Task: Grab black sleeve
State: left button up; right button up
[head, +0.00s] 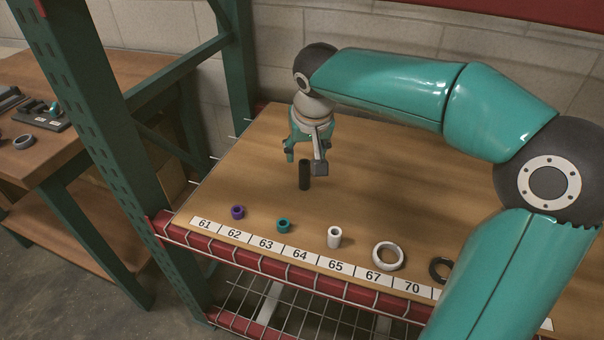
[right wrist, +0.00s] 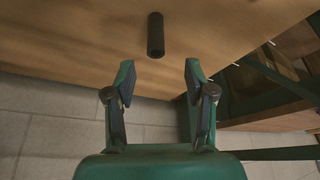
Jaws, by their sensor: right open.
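The black sleeve (head: 305,175) is a small dark cylinder standing upright on the wooden shelf, behind the row of numbered labels. My right gripper (head: 304,158) is above and around the level of its top in the head view, with its fingers pointing down. In the right wrist view the black sleeve (right wrist: 155,36) shows beyond the fingertips, in line with the gap between them. The right gripper (right wrist: 158,75) is open and empty there, and the sleeve is clear of both fingers. My left gripper is not in view.
A green rack post (head: 100,100) rises at left. The shelf around the black sleeve is clear.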

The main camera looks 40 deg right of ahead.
aim_at(304, 174)
jog(key=b+x, duration=0.1)
jog(key=x, duration=0.6)
jog(key=shift+w+d+f, duration=0.1)
jog(key=shift+f, duration=0.25)
jog(key=shift+d+b+x, duration=0.15)
jog(key=shift+b+x, duration=0.25)
jog(key=shift+x, duration=0.95)
jog(key=shift+d+b+x, duration=0.15)
jog(key=shift+b+x, duration=0.2)
jog(key=shift+x, duration=1.05)
jog(key=shift+r, duration=0.15)
grip_shut()
